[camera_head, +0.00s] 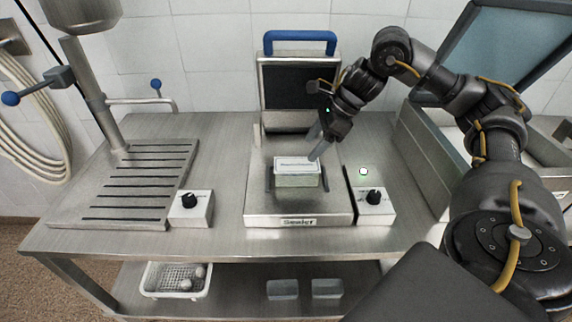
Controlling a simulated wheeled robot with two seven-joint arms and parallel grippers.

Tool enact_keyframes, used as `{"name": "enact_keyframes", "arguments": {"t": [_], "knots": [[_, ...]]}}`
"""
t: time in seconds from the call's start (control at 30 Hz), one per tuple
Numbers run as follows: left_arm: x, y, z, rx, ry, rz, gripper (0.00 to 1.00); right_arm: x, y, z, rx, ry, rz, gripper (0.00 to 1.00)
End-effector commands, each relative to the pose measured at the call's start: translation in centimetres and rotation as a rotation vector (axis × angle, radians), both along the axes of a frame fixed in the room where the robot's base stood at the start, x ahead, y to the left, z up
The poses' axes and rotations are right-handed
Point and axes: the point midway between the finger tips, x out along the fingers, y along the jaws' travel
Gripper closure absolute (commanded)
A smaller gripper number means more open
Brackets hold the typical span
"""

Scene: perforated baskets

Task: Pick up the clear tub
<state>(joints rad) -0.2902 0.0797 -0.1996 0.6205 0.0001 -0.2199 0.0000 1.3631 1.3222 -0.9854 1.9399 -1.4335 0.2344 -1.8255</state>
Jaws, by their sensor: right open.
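A small pale, see-through tub (298,181) with a whitish printed top sits on the sealer (297,220), on the middle of the steel table. Two more clear tubs, one on the left (282,290) and one on the right (327,289), stand on the lower shelf. My right gripper (318,150) is open, just above and to the right of the tub on the sealer. Its fingers point down and slightly left; I cannot tell whether they touch the tub. My left gripper is not in view.
The sealer's dark raised lid with a blue handle (300,37) stands behind the tub. Control boxes with black knobs flank it, left (191,208) and right (375,207). A slotted drain plate (140,180) lies left. A white perforated basket (176,280) is on the lower shelf.

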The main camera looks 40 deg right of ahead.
Motion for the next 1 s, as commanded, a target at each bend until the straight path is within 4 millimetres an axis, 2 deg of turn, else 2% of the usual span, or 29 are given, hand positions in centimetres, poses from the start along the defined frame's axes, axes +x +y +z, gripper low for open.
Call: {"name": "enact_keyframes", "arguments": {"t": [0.3, 0.37, 0.5, 0.6, 0.7, 0.83, 1.0], "knots": [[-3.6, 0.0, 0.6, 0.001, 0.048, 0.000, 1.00, 2.5, 1.9, -4.3, 0.001, 0.016, 0.002, 0.38], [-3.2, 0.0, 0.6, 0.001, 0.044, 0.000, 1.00, 2.7, 2.1, -4.8, 0.001, 0.016, 0.002, 0.38], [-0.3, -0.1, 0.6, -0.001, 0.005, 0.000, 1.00, 2.8, 2.2, -5.4, 0.001, 0.014, -0.002, 0.38], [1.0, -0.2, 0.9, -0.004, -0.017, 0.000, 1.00, 2.8, 2.2, -5.5, 0.000, 0.016, -0.002, 0.38], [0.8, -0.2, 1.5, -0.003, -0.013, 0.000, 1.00, 3.0, 2.7, -6.3, 0.001, 0.018, 0.000, 0.38], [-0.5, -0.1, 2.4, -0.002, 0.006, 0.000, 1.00, 3.5, 3.6, -8.0, 0.001, 0.018, 0.000, 0.38], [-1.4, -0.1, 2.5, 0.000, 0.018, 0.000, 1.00, 4.0, 4.2, -9.7, 0.002, 0.016, -0.002, 0.38]]}}
